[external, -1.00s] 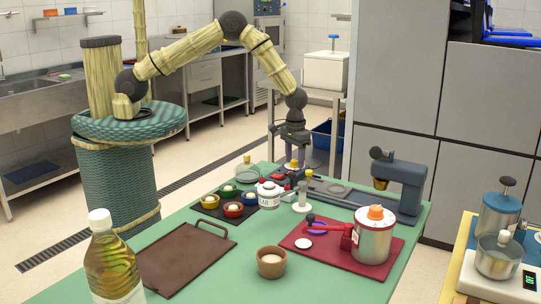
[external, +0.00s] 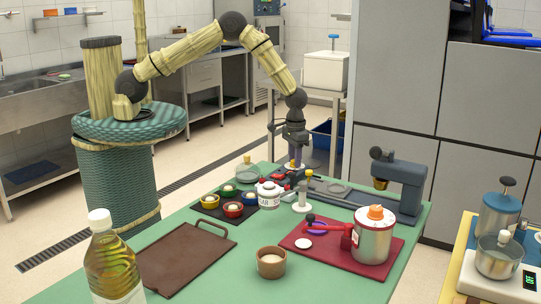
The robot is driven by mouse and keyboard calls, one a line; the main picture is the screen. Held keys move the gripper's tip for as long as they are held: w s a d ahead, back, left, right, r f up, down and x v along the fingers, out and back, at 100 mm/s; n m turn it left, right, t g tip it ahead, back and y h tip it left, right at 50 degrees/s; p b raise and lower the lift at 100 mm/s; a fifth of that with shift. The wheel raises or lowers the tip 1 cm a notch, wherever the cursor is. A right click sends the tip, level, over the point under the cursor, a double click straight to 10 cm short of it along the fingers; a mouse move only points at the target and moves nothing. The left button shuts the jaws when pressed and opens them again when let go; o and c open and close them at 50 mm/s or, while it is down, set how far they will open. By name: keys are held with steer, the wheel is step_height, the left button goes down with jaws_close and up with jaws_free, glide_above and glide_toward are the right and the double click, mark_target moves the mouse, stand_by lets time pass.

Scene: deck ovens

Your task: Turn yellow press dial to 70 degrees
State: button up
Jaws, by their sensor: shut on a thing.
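My gripper (external: 295,160) points straight down at the back of the green table, with its fingers shut around a small yellow dial (external: 292,165). The dial sits by the red and grey parts of a press (external: 285,176) and is mostly hidden by the fingers. Its angle and any scale marks are too small to read. A second yellow knob (external: 309,173) stands just to the right, apart from my fingers.
A white lidded jar (external: 269,195) and a white stand (external: 303,200) are close in front of the gripper. A grey machine (external: 401,185) stands to the right. Several coloured bowls are to the left. A red tray (external: 298,240) with a canister is in front.

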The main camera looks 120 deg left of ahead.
steer(key=m, duration=0.5)
steer(key=shift+m, duration=0.3)
stand_by(0.4)
steer(key=o, duration=1)
steer(key=shift+c, duration=0.2)
step_height(320, 180, up, 18)
steer(key=b, duration=0.2)
steer(key=shift+f+b, duration=0.25)
steer(key=shift+b, duration=0.15)
